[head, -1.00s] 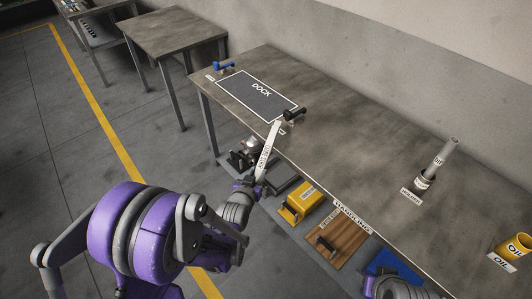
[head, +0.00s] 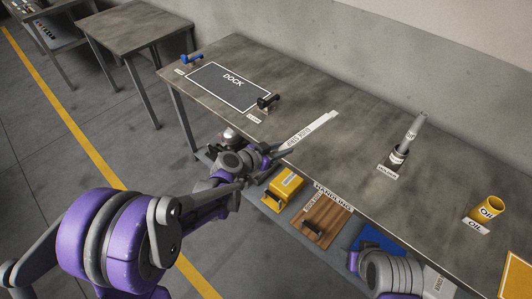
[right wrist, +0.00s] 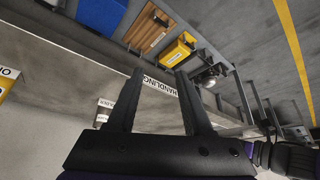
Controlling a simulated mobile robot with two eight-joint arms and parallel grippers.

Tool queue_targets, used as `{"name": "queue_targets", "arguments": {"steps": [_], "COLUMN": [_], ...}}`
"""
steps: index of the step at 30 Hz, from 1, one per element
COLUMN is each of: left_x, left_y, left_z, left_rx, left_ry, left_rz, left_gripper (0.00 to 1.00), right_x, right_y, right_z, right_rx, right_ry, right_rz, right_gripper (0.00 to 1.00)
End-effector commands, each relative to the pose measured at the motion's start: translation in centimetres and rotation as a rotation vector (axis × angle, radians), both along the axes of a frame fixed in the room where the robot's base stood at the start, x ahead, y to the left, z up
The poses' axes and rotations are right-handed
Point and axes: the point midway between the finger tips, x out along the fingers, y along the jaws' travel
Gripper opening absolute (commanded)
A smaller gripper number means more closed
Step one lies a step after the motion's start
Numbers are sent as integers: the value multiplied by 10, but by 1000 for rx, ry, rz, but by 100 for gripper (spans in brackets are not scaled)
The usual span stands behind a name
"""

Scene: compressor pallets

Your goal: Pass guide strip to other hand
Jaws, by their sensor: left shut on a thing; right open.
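The guide strip (head: 312,130) is a long, pale, labelled bar in the head view. My left gripper (head: 280,153) is shut on its near end. The strip points up and to the right, appearing over the table's front edge, with its far end free. My right gripper (right wrist: 160,73) is open in the right wrist view, with nothing visible between its two dark fingers. In the head view only my right arm shows, at the bottom right; its fingers cannot be made out. The strip is not clearly visible in the right wrist view.
The table (head: 345,100) carries the dark DOCK mat (head: 228,86), a blue clamp (head: 192,58), a black clamp (head: 268,102), a holder (head: 398,158) with an upright tool, and a yellow OIL cup (head: 487,209). A yellow box (head: 284,184) and wooden board (head: 325,215) lie below its front edge.

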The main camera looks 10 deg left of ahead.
Motion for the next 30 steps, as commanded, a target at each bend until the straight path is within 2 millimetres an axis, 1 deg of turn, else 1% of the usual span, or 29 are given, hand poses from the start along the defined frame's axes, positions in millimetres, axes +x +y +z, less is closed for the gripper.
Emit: {"name": "queue_targets", "arguments": {"steps": [1, 3, 5, 8, 11, 15, 17, 18, 24, 30], "left_x": [1, 2, 2, 2, 2, 2, 2, 2, 2, 2], "left_y": [-4, -6, -7, -7, -7, -7, -7, -7, -7, -7], "left_z": [1, 2, 3, 3, 3, 3, 3, 3, 3, 3], "left_rx": [-1, 0, 0, 0, 0, 0, 0, 0, 0, 0], "left_ry": [0, -1, -1, -1, -1, 0, 0, 0, 0, 0], "left_rz": [-15, -30, -35, -35, -34, -33, -33, -33, -33, -33], "left_gripper": [0, 0, 0, 0, 0, 0, 0, 0, 0, 0], "right_x": [0, 4, 10, 30, 61, 109, 129, 143, 207, 264], "right_y": [0, 1, 2, 5, 10, 20, 25, 29, 48, 71], "right_z": [0, 4, 10, 29, 56, 93, 107, 115, 149, 168], "right_rx": [-1, -6, -17, -52, -103, -184, -215, -237, -332, -415], "right_ry": [0, 3, 8, 24, 50, 90, 105, 116, 162, 198], "right_rz": [2, 15, 40, 122, 247, 459, 550, 612, 924, 1241], "right_gripper": [61, 70, 70, 70, 70, 70, 70, 70, 70, 70]}}
